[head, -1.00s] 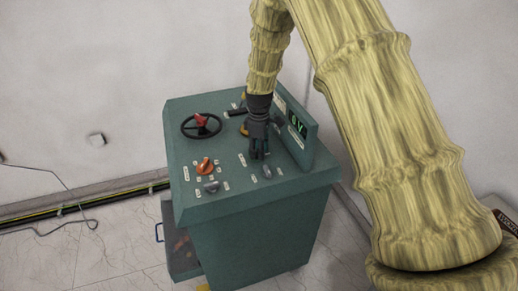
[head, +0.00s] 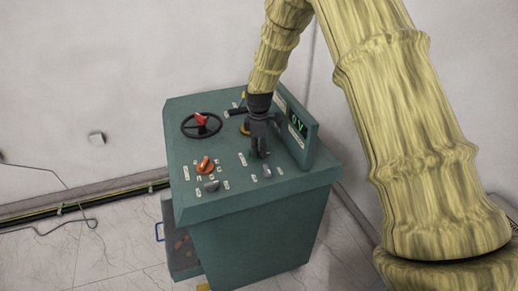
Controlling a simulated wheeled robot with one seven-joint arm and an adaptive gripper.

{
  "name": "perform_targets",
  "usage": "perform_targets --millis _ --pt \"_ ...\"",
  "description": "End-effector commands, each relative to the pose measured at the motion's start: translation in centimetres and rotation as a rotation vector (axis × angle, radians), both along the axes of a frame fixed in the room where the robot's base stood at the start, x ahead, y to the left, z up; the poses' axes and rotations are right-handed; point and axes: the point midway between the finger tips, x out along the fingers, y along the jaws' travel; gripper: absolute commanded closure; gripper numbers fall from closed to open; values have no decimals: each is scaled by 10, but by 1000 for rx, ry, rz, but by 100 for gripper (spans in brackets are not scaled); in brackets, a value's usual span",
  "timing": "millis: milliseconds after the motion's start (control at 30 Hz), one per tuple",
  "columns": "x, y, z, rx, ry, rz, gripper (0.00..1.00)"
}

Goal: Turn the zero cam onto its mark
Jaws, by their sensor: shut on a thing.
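My gripper (head: 259,151) points down at the sloping top panel of the green control desk (head: 255,228), right of its middle. Its dark fingers are shut on a small control at the panel. The fingers hide that control, and I cannot make out its shape or any mark beside it. No other part is clearly recognisable as the zero cam. A grey knob (head: 267,171) is just in front and to the right of the fingertips, apart from them.
A black handwheel (head: 187,127) with a red centre, an orange knob (head: 205,166) and another grey knob (head: 212,185) are on the panel's left. A raised display (head: 298,122) stands close to the right of my gripper. A wall is behind the desk.

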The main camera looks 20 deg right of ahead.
Motion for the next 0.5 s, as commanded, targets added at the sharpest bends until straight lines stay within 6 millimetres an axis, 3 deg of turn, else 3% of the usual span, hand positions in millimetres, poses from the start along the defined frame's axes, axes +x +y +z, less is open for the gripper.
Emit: perform_targets --millis 500 --pt "5 -2 2 1 -5 323 100"
